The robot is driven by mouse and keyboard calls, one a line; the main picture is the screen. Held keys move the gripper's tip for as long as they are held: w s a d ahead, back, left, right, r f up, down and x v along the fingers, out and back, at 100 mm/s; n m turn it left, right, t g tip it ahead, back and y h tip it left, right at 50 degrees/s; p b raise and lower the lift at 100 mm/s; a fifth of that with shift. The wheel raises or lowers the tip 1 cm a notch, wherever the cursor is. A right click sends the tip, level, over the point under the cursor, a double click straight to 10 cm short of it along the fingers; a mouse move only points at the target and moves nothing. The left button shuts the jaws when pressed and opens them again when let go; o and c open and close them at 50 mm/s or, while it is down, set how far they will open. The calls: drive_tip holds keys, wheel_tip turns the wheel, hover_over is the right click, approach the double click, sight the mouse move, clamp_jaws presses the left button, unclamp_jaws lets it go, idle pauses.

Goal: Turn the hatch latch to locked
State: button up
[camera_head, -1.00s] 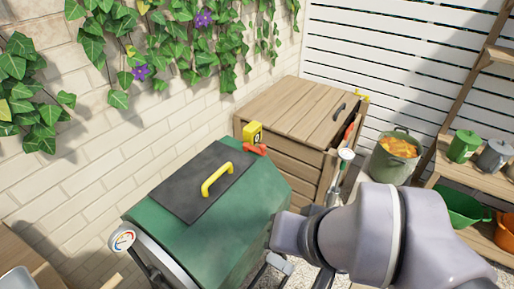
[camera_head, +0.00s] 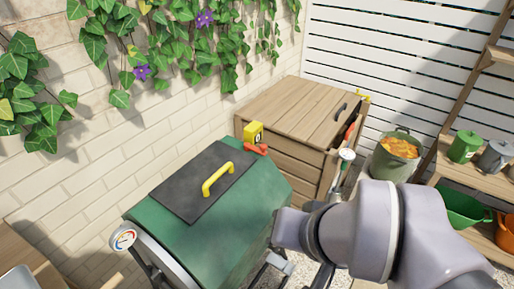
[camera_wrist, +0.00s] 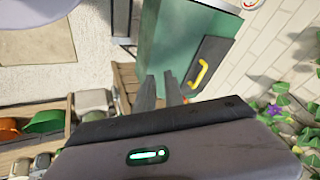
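The green drum (camera_head: 183,239) has a dark hatch panel (camera_head: 190,168) on top with a yellow handle (camera_head: 217,179). The hatch lies flat against the drum. A small red-orange piece (camera_head: 254,149), possibly the latch, sits beyond the hatch beside a yellow block (camera_head: 253,133); which way it is turned I cannot tell. In the wrist view, the hatch (camera_wrist: 209,64) and handle (camera_wrist: 201,73) lie beyond and right of my gripper (camera_wrist: 160,76). Its two fingers stand apart with nothing visible between them. A bit of red-orange shows beside the right finger. My arm hides the fingers in the head view.
A wooden cabinet (camera_head: 290,108) stands behind the drum. A green pot with orange contents (camera_head: 397,148) and a shelf with cans (camera_head: 465,146) and bowls are at the right. A brick wall with ivy runs along the left. A round gauge (camera_head: 123,239) is on the drum's near end.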

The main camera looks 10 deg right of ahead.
drive_tip(key=o, duration=0.5)
drive_tip(key=w+d+h, duration=0.1)
drive_tip(key=w+d, duration=0.1)
drive_tip(key=w, duration=0.2)
drive_tip(key=w+d+t+h, duration=0.1)
drive_tip(key=w+d, duration=0.2)
drive_tip(key=w, duration=0.1)
drive_tip(key=w+d+t+p, duration=0.1)
drive_tip(key=w+d, duration=0.2)
drive_tip(key=w, duration=0.1)
drive_tip(key=shift+r+h, duration=0.1)
drive_tip(key=shift+h, duration=0.3)
drive_tip(key=w+d+f+n+t+p, duration=0.1)
drive_tip(key=w+d+f+n+t, duration=0.2)
drive_tip(key=w, duration=0.6)
drive_tip(key=w+d+f+n+t+p, duration=0.15)
drive_tip(key=w+d+f, duration=0.35)
drive_tip(key=w, duration=0.5)
drive_tip(key=n+t+y, duration=0.4)
drive_tip(key=y, duration=0.4)
approach(265, 148)
drive_tip(key=b+x, duration=0.3)
drive_tip(key=x, duration=0.8)
drive_tip(key=shift+w, duration=0.1)
clamp_jaws()
